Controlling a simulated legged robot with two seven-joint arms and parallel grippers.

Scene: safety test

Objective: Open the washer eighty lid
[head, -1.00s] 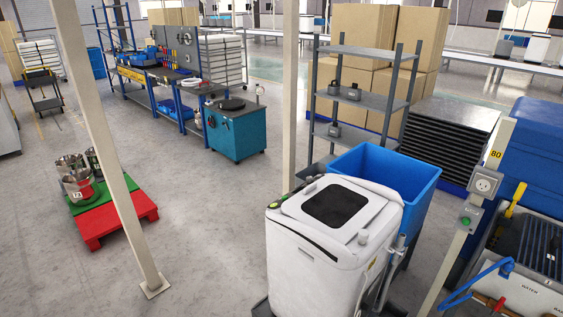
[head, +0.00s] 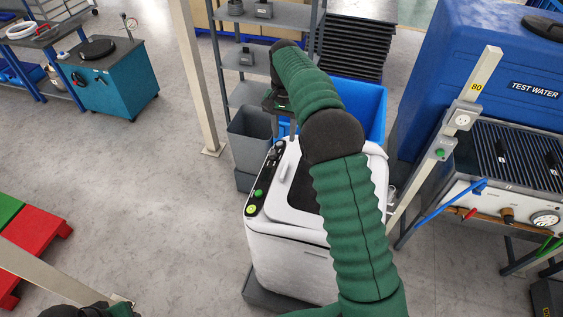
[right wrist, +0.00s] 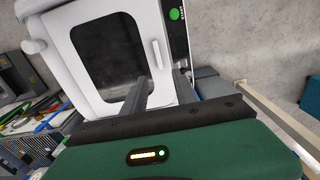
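The white washer (head: 290,250) stands in the middle of the head view, its lid (head: 300,207) down. The lid has a dark window, partly hidden by my right arm, and a pale bar handle (head: 287,172). The right wrist view shows the lid's dark window (right wrist: 105,50) and the handle (right wrist: 158,54). My right gripper (head: 285,127) is above the washer's far side, mostly hidden by my forearm. In the right wrist view my right gripper (right wrist: 162,76) has its fingers apart, pointing toward the handle, with nothing held. Contact cannot be told.
A blue bin (head: 365,105) and a grey bin (head: 250,140) stand behind the washer. A post (head: 440,145) with an 80 label stands at its right, near a sink bench (head: 500,200). A grey shelf (head: 240,55) is behind.

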